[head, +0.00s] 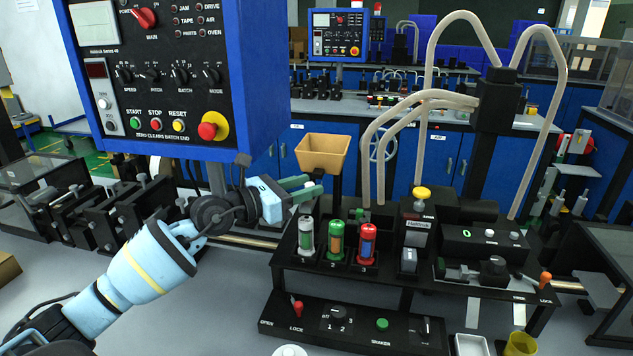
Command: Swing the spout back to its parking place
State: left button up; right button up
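I cannot single out the spout for certain. Curved beige hoses (385,128) run from a black head (498,98) on a dark post down to the black station (345,275). My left gripper (312,188) has pale green fingers and points right, above the station's back left corner and below the tan hopper (322,153). My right gripper is out of view.
A blue control panel (165,75) hangs at the upper left. A yellow cup (520,344) stands at the front right.

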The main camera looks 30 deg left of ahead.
aim_at(306, 186)
pick_arm(q)
jog(key=shift+x, duration=1.7)
grip_shut()
